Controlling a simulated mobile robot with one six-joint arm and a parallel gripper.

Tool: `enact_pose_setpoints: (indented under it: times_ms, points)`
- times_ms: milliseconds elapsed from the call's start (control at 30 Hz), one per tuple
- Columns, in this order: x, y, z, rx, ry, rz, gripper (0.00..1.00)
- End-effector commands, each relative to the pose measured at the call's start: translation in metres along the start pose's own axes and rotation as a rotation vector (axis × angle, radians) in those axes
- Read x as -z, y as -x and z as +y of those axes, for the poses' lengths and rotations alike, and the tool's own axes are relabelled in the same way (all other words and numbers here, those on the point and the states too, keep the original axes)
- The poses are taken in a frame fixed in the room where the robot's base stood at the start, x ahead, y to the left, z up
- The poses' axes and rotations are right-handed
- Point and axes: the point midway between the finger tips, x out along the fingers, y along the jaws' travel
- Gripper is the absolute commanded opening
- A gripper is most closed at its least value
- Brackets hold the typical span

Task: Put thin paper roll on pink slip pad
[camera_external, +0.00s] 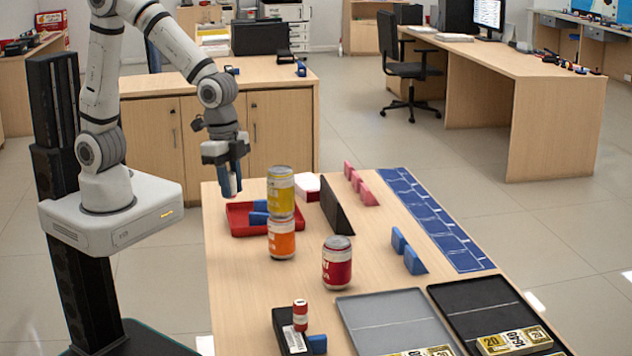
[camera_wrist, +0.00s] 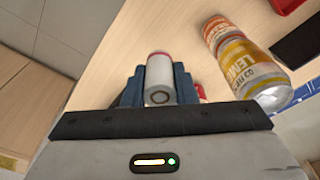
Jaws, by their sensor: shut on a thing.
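My gripper (camera_external: 231,184) points down above the left edge of the counter, beside the red tray. In the wrist view, its blue jaws (camera_wrist: 160,88) are shut on a white roll with a red end (camera_wrist: 159,82), which I take for the thin paper roll. The roll is mostly hidden by the jaws in the external view. Pink upright pieces (camera_external: 360,182) stand in a row at the far side of the counter, well right of my gripper. A white block with a red side (camera_external: 307,187) lies nearer. I cannot tell which is the pink slip pad.
The red tray (camera_external: 237,222) holds blue pieces. A yellow can (camera_external: 280,190) is stacked on an orange can (camera_external: 281,240); a red can (camera_external: 337,264) stands nearby. A dark upright divider (camera_external: 335,207) stands behind. Grey (camera_external: 395,315) and black (camera_external: 475,296) trays fill the front right.

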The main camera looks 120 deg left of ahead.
Motion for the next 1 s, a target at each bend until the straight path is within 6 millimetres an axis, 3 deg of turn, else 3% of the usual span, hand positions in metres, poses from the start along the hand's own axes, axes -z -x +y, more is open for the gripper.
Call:
enact_pose_setpoints:
  times_ms: [100,233,567,767,1000]
  points:
    - [0.004,0.03,0.0,0.001,0.0,0.006,0.04]
    - [0.007,0.056,0.0,0.001,0.0,0.005,0.04]
    - [0.028,0.061,-0.073,0.017,0.148,-0.003,0.04]
    - [0.036,0.066,-0.154,0.036,0.299,-0.003,0.04]
    - [0.015,0.07,-0.284,0.063,0.527,-0.003,0.04]
